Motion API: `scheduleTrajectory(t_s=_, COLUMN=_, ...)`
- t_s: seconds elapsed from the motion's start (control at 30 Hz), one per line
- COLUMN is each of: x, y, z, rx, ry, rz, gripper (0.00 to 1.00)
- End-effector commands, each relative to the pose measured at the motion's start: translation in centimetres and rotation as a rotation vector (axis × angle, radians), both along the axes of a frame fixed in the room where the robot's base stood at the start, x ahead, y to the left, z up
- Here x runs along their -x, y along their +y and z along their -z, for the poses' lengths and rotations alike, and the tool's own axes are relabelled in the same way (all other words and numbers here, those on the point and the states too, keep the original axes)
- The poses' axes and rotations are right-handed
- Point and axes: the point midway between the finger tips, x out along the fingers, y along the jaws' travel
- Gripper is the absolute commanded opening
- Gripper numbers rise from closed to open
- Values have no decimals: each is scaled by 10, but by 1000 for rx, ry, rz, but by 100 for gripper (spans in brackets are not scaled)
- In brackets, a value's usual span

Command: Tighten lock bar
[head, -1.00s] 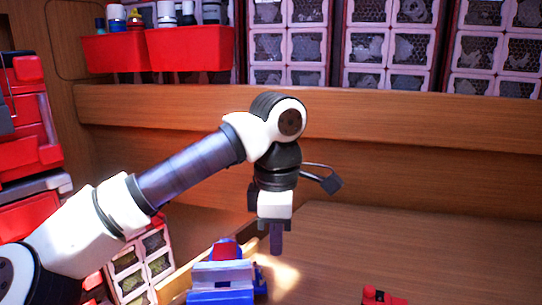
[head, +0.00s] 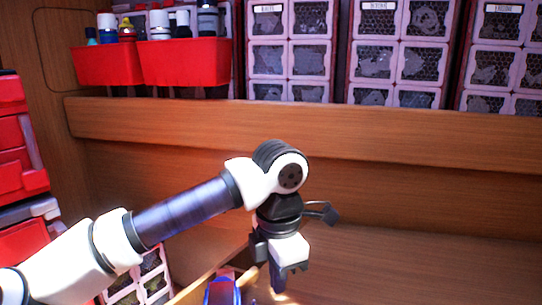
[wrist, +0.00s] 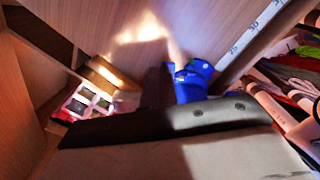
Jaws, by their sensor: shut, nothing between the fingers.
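My gripper (head: 278,284) points down near the bottom middle of the head view, its fingers together with nothing seen between them. A blue object with a little red (head: 222,291) is at the bottom edge, just left of the fingers and cut off by the frame. A blue piece (wrist: 193,80) also shows in the wrist view, beside a dark finger-like part of my gripper. I cannot single out a lock bar in either view. Whether the gripper touches the blue object cannot be told.
Red bins (head: 185,62) with bottles hang at the back left, beside mesh-fronted drawers (head: 390,60). A wooden ledge (head: 300,120) crosses the back. Red boxes (head: 18,165) stand at the left. The wooden surface (head: 420,265) at right looks clear.

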Motion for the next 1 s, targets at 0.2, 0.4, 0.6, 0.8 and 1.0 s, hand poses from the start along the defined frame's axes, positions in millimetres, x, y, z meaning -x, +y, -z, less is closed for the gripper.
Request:
scheduleTrajectory(t_s=0.2, x=0, y=0, z=29, rx=-1, ry=-1, rz=0, gripper=0)
scheduleTrajectory(t_s=0.4, x=0, y=0, z=31, rx=-1, ry=-1, rz=1, gripper=0)
scheduleTrajectory(t_s=0.6, x=0, y=0, z=31, rx=0, ry=0, rz=1, gripper=0)
scheduleTrajectory(t_s=0.8, x=0, y=1, z=31, rx=0, ry=0, rz=1, gripper=0)
scheduleTrajectory(t_s=1.0, x=2, y=3, z=31, rx=0, ry=0, rz=0, gripper=0)
